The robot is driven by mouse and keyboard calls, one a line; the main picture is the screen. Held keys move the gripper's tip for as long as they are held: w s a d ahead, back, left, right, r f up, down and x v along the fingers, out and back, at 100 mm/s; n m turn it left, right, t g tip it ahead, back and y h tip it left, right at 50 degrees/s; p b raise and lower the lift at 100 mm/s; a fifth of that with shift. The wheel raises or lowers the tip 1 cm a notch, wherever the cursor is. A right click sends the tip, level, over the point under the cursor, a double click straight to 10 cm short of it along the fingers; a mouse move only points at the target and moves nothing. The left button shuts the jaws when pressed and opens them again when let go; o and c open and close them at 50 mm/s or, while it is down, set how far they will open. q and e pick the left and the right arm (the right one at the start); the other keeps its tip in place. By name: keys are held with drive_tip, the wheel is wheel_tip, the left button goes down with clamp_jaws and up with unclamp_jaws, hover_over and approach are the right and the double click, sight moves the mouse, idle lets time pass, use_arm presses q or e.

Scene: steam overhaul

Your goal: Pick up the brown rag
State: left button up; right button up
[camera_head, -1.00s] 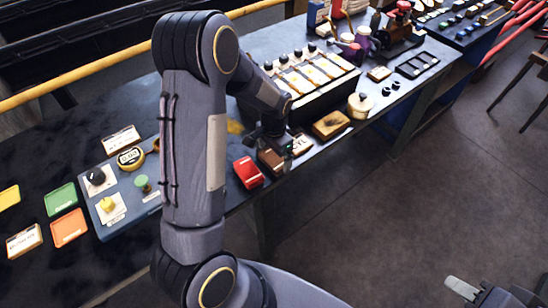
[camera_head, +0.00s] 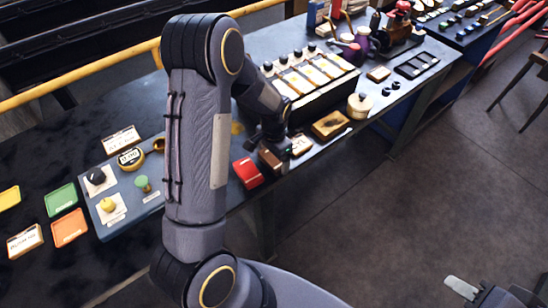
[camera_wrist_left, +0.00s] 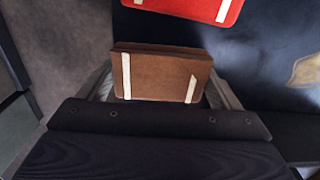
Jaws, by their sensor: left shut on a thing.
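The brown rag (camera_head: 270,159) is a folded brown block with pale bands, at the front edge of the dark bench beside the red rag (camera_head: 248,172). In the left wrist view, the brown rag (camera_wrist_left: 160,75) sits between the fingers of my left gripper (camera_wrist_left: 160,92), which is shut on it. In the head view, my left gripper (camera_head: 272,147) reaches down onto the rag and partly hides it. I cannot tell whether the rag is clear of the bench. My right gripper (camera_head: 464,289) is at the lower right corner, away from the bench, its jaw state unclear.
The red rag lies close to the left of my left gripper. A wooden box (camera_head: 330,124) and a round cream pot (camera_head: 360,105) stand to the right. A panel with knobs (camera_head: 124,205) and coloured squares lie left.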

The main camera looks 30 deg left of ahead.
use_arm(q)
drive_tip(key=shift+r, duration=0.4)
drive_tip(key=r, duration=0.2)
drive_tip(key=shift+w+d+r+b, duration=0.1)
drive_tip(key=shift+d+r+b, duration=0.2)
drive_tip(key=shift+d+r, duration=0.05)
drive_tip(key=d+r+b, duration=0.3)
drive_tip(key=d+r, duration=0.6)
drive_tip(key=d, duration=0.4)
drive_tip(key=shift+d+r, duration=0.15)
drive_tip(key=shift+d, duration=0.05)
